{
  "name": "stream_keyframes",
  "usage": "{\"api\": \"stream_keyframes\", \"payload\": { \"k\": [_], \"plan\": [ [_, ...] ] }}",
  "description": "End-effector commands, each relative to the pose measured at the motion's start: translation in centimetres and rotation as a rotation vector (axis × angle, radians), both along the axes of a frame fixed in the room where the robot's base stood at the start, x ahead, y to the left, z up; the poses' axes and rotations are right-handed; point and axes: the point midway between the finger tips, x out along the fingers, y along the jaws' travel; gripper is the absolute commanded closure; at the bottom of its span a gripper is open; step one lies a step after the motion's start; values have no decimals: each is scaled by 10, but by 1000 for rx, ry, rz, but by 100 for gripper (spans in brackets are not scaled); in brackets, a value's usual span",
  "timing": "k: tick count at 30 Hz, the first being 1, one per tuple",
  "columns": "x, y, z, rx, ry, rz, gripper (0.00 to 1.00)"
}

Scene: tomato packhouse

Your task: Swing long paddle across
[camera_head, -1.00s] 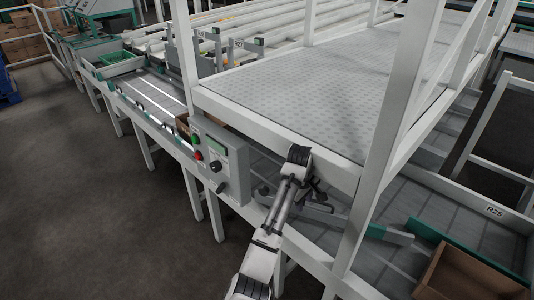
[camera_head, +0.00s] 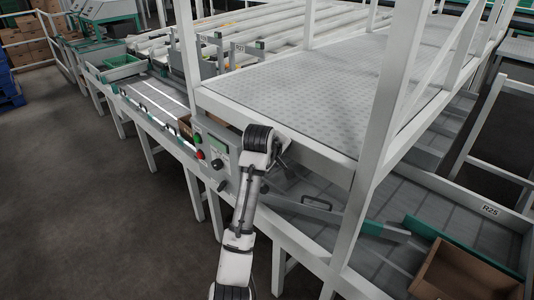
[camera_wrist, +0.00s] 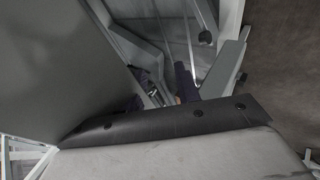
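The long paddle (camera_head: 335,217) is a grey arm with a green section near its outer end. It lies low across the grey roller conveyor (camera_head: 421,208), behind the white post, which hides part of it. Its inner end is near the frame below the walkway. My gripper (camera_head: 283,157) is at the edge of the walkway, above and left of the paddle, and appears apart from it. It is small and mostly hidden by my wrist. In the wrist view, grey bars and dark parts show beyond my wrist housing; I cannot tell the fingers' opening there.
A grey control box (camera_head: 215,158) with green and red buttons stands left of my wrist. The raised walkway (camera_head: 330,90) and white post (camera_head: 372,150) crowd the arm. A green guide (camera_head: 465,253) and a cardboard box (camera_head: 455,278) are at lower right. Floor at left is clear.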

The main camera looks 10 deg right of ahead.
Motion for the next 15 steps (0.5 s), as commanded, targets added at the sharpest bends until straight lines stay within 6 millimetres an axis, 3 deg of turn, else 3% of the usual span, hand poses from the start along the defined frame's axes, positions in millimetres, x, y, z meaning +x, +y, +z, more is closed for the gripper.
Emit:
{"api": "stream_keyframes", "payload": {
  "k": [6,15],
  "plan": [
    [12,25,21,-21,-128,27,68],
    [17,37,32,-27,-187,39,68]
  ]
}}
